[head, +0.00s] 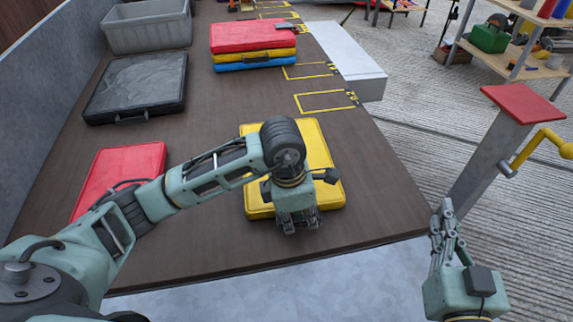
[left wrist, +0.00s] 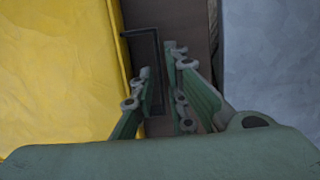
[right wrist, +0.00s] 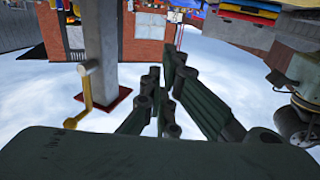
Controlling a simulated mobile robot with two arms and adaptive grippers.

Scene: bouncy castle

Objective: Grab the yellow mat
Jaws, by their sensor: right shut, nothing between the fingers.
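The yellow mat (head: 322,150) lies flat on the brown table near its front right, partly hidden behind my left arm. In the left wrist view the mat (left wrist: 60,70) fills the left side. Its dark handle (left wrist: 155,50) sticks out from the edge and reaches between the fingertips. My left gripper (head: 299,222) points down at the mat's near edge; in its wrist view the fingers (left wrist: 163,70) are apart, one on each side of the handle bar, not visibly closed on it. My right gripper (head: 442,215) is shut and empty, off the table's right side.
A red mat (head: 120,165) lies left under my left arm. A black case (head: 140,85), a grey bin (head: 148,30) and a stack with a red mat on top (head: 252,36) stand farther back. A post with a red top (head: 510,102) and yellow crank (head: 535,145) stands right.

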